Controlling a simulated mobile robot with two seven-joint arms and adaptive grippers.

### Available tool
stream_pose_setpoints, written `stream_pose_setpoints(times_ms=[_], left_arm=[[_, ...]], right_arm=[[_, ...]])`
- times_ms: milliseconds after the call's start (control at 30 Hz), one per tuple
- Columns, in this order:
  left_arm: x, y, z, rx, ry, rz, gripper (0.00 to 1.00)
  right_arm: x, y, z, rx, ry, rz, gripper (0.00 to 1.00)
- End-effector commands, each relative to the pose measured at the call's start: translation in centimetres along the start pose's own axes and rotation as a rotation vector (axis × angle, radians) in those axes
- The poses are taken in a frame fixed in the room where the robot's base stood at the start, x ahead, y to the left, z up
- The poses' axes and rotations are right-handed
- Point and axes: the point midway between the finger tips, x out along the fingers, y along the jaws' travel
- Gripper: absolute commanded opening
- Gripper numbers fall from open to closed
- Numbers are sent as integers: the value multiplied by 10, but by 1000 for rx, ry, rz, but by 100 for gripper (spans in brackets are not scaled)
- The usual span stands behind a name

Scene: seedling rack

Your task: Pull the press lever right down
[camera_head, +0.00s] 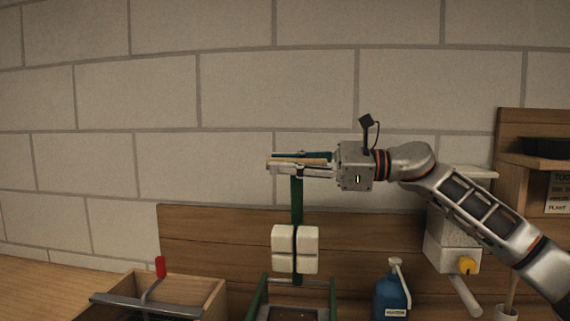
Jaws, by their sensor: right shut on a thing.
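The press stands at the bottom centre, with a green upright post (297,203) and a green frame (332,296) below. At the top of the post a tan lever handle (290,161) lies nearly level, pointing left. My right gripper (285,164) reaches in from the right at that height and is shut on the press lever. The fingers partly hide the lever and the post's top. My left gripper is not in view.
A wooden box (205,292) with a red-handled tool (160,267) is at the lower left. A blue bottle (391,298) stands right of the press. A pale box with a yellow knob (467,265) and a wooden shelf (543,122) are further right. Block wall behind.

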Motion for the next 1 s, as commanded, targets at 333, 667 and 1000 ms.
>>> stream_pose_setpoints(times_ms=[333, 667, 1000], left_arm=[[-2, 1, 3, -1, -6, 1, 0], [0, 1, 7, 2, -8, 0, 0], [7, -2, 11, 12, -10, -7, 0]], right_arm=[[0, 28, 3, -88, 1, 2, 0], [0, 91, 2, -295, 0, 3, 0], [0, 155, -12, -511, -1, 2, 0]])
